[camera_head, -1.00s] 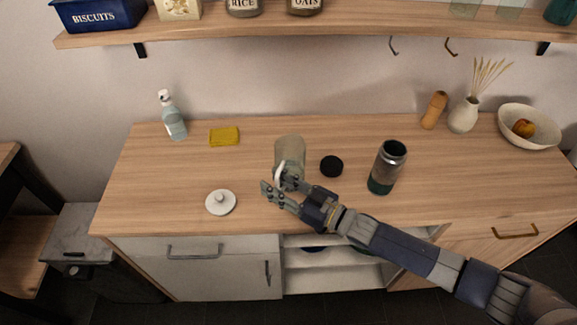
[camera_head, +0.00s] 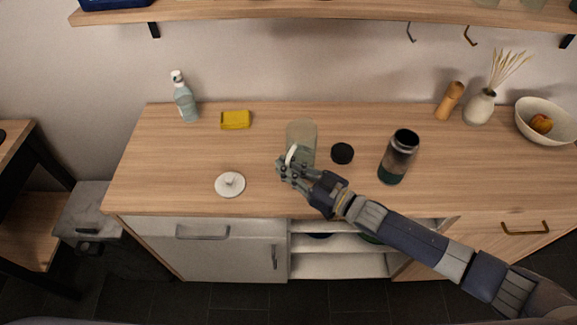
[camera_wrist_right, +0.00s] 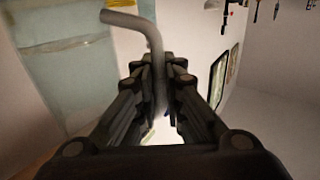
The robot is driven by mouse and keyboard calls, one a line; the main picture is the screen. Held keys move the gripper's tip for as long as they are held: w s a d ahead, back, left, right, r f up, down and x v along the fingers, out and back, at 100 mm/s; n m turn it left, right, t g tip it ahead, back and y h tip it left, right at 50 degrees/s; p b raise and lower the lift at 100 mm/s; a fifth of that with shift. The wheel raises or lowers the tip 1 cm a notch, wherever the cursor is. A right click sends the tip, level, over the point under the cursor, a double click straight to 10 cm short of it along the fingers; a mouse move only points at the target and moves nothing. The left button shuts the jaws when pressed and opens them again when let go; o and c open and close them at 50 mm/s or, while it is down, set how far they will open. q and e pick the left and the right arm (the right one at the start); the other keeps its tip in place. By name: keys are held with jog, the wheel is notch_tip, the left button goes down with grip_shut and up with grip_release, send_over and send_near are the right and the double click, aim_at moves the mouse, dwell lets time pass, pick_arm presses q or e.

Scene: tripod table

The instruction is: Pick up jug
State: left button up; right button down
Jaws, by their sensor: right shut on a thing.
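The jug (camera_head: 303,133) is a pale, translucent vessel standing upright on the wooden counter in the head view, with a white handle on its near side. In the right wrist view the jug's glassy body (camera_wrist_right: 60,65) fills the left side and its handle (camera_wrist_right: 150,35) runs between the fingers. My right gripper (camera_head: 288,166) is shut on the handle; it also shows in the right wrist view (camera_wrist_right: 160,75). The fingers hide part of the handle. A white lid (camera_head: 230,184) with a knob lies on the counter left of the gripper. My left gripper is not in view.
A black cap (camera_head: 342,153) and a dark steel flask (camera_head: 398,157) stand right of the jug. A yellow sponge (camera_head: 235,120) and a bottle (camera_head: 185,101) are at the back left. A wall shelf (camera_head: 330,14) runs above the counter.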

aim_at(287, 160)
jog(key=shift+r+b, duration=0.35)
jog(key=shift+r, duration=1.35)
jog(key=s+a+r+b, duration=0.1)
jog(key=s+a, duration=0.3)
jog(key=s, duration=1.1)
jog(key=shift+s+a+r+b, duration=0.15)
jog(key=shift+a+r+b, duration=0.1)
jog(key=shift+b, duration=0.55)
